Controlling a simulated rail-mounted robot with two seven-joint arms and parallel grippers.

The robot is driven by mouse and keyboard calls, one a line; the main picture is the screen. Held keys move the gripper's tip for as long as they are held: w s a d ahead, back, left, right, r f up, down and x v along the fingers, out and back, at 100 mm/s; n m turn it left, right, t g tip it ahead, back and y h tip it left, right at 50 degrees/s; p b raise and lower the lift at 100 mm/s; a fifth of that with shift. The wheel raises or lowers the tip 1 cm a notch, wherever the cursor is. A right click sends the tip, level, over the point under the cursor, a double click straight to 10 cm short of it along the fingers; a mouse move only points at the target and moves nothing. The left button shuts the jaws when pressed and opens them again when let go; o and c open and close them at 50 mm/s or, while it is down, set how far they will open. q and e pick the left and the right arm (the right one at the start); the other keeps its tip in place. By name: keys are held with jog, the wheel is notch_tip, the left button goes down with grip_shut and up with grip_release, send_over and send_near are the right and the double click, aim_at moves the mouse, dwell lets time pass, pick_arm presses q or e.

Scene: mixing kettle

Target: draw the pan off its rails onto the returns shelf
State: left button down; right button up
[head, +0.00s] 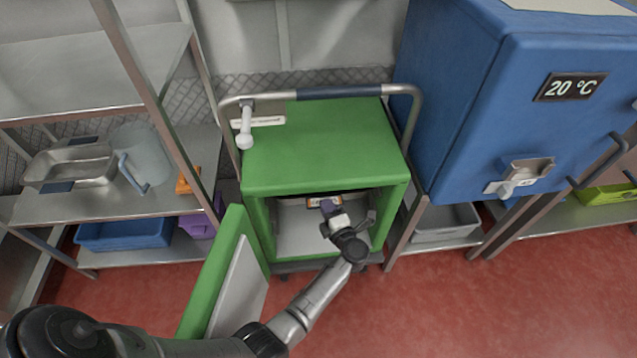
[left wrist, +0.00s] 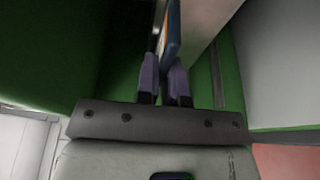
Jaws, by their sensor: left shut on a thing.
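The green cart (head: 322,148) stands open in the middle of the head view. My left gripper (head: 328,207) reaches into its opening and is shut on the edge of a thing with a blue rim and an orange-and-white label (head: 325,201), likely the pan. In the left wrist view, the fingers (left wrist: 165,85) pinch this blue-edged thing (left wrist: 173,32) between them. Most of it is hidden inside the cart, and I cannot see its rails. A metal shelf (head: 100,205) stands at the left; I cannot tell whether it is the returns shelf. My right gripper is not in view.
The cart's green door (head: 222,275) hangs open at the left of the opening. The left shelf holds a steel pan (head: 72,167) and a clear jug (head: 143,155). A blue cabinet reading 20 °C (head: 480,100) stands at right. The red floor (head: 450,310) is clear.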

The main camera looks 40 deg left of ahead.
pick_arm(q)
jog(key=shift+r, duration=0.15)
jog(key=shift+s+d+r+p, duration=0.15)
jog(key=shift+s+d+p, duration=0.15)
jog(key=shift+p, duration=0.1)
